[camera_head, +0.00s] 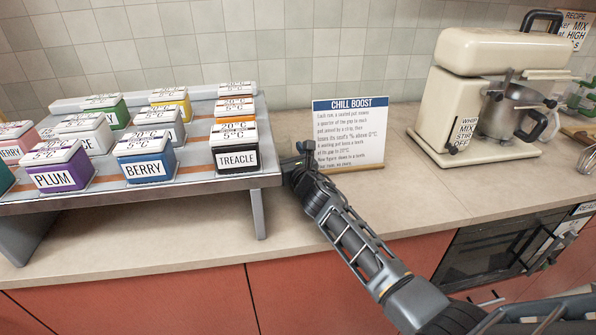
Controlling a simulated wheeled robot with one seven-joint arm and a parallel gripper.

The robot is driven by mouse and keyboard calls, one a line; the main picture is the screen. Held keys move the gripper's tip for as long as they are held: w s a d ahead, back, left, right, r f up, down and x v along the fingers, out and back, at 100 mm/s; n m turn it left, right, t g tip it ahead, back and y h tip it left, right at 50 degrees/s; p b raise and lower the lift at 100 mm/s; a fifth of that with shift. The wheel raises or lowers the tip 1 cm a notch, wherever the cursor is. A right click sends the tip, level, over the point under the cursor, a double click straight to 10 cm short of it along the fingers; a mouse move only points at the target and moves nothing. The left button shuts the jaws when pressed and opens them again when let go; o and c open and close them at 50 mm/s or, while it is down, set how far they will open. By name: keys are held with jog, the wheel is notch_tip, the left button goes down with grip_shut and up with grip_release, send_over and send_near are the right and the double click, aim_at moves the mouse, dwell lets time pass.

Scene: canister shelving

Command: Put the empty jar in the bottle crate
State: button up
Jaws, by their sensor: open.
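I can make out no empty jar and no bottle crate in the head view. My gripper (302,152) is at the end of my arm, low over the counter. It is just right of the canister rack's right end and left of the chill boost card. It is open, and I see nothing between its fingers. It looks small and dark here, and whether it touches the rack cannot be told.
A raised grey rack (262,181) with several labelled canisters stands on the left. The chill boost card (349,132) stands behind my arm. A cream mixer (452,112) is at the right, with a whisk (587,159) beside it. The front counter (200,232) is clear.

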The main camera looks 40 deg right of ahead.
jog(key=shift+v, duration=3.55)
jog(key=shift+b+v, duration=0.4)
jog(key=shift+v, duration=0.8)
jog(key=shift+s, duration=0.2)
jog(key=shift+s+a+r, duration=0.1)
jog(key=shift+s+a, duration=0.05)
jog(key=shift+a, duration=0.05)
